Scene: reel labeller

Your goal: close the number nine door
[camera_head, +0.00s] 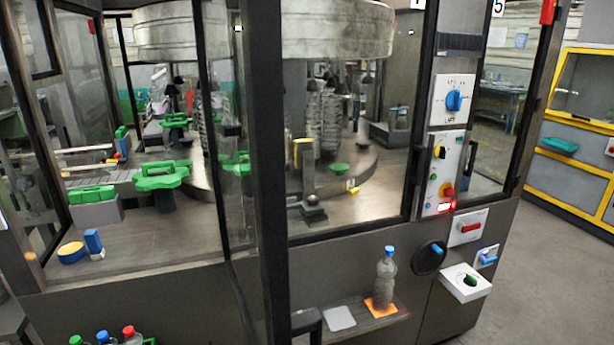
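A glass door with a thick dark frame (265,150) stands swung out toward me from the front of the machine, its near edge running down past the bottom of the picture. Its narrow glass pane (226,130) shows at a steep angle to the left of that edge. A dark bracket-like part (307,322), perhaps a handle, shows beside the door edge at the bottom. No number nine can be read. A plate with a 5 (498,8) is at the top right, and another plate (417,4) is cut off. My gripper is not in view.
A small shelf (360,322) with a bottle (385,278) on an orange mat juts from the machine front, right of the door. A control panel (452,150) is right of that. Bottles (131,335) stand at bottom left. Open floor (540,270) lies at right.

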